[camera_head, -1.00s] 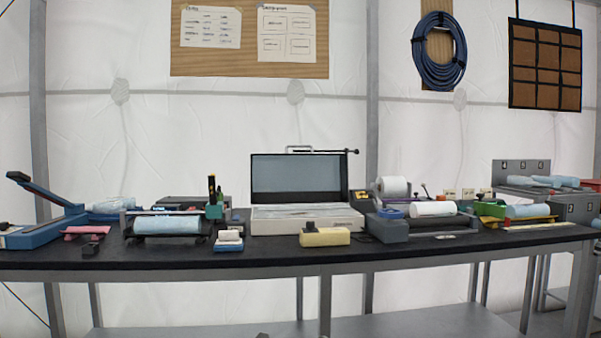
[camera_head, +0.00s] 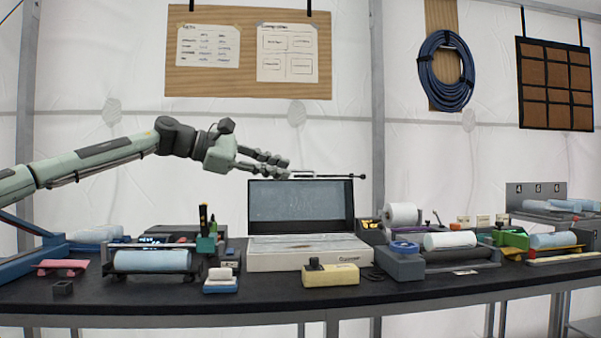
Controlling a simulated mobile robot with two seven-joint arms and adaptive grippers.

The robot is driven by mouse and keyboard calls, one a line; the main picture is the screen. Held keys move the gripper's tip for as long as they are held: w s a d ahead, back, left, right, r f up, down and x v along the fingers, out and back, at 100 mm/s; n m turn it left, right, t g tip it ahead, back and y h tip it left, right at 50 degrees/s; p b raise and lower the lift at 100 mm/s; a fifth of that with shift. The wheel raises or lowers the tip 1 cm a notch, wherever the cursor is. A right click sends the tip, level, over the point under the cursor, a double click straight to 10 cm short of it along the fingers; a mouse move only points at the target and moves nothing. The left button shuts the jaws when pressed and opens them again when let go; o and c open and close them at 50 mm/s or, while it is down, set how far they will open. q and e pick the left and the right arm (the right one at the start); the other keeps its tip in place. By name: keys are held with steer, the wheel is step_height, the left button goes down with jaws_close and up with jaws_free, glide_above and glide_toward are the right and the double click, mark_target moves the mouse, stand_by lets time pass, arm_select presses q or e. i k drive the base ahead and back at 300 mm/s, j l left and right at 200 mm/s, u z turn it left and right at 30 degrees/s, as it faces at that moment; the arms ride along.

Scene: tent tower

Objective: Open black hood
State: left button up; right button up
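The black hood (camera_head: 300,182) is a dark-framed panel with a grey-blue pane, standing upright at the back of a white, low box-like base (camera_head: 300,256). A thin metal handle bar (camera_head: 335,176) with a dark knob at its right end runs along the hood's top edge. My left gripper (camera_head: 287,168) reaches in from the left above the hood's top left part. Its fingers are apart, with their tips close to the left end of the handle bar. I cannot tell whether they touch it. My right gripper is not in view.
A yellow block (camera_head: 331,276) sits in front of the base. A roller device with a blue roll (camera_head: 152,261) stands to the left, and a grey device with a white roll (camera_head: 450,241) to the right. The black table's (camera_head: 270,300) front strip is mostly clear.

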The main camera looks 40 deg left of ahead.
mark_target(314, 205)
steer(key=i+j, duration=0.3)
steer(key=j, duration=0.15)
steer(key=i+j, duration=0.6)
steer(key=j, duration=0.25)
steer(key=i+j, duration=0.25)
steer(key=j, duration=0.2)
